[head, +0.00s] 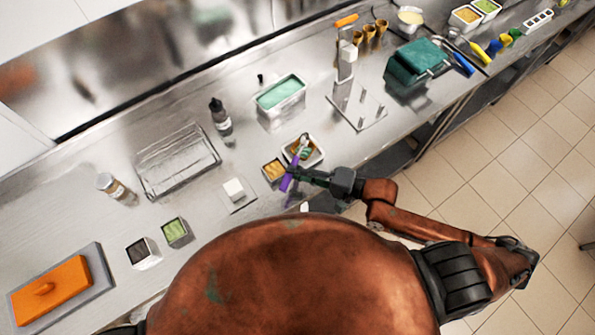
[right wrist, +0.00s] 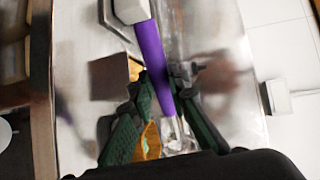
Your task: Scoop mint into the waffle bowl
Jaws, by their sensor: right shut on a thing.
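My right gripper (head: 294,177) is shut on the purple handle of a scoop (head: 287,184). The purple handle runs between the dark green fingers in the right wrist view (right wrist: 154,62). The scoop's metal head is over a small white dish (head: 318,159) with a tan, waffle-like thing (head: 293,150) in it, probably the waffle bowl. A little pale green shows at the head; I cannot tell whether the head touches the bowl. A white tub of mint-green ice cream (head: 281,93) stands farther back. My left gripper is out of view.
A small orange-filled container (head: 273,170) stands left of the dish. A dark bottle (head: 220,118), a wire rack (head: 178,160) and a metal stand (head: 357,108) are around it.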

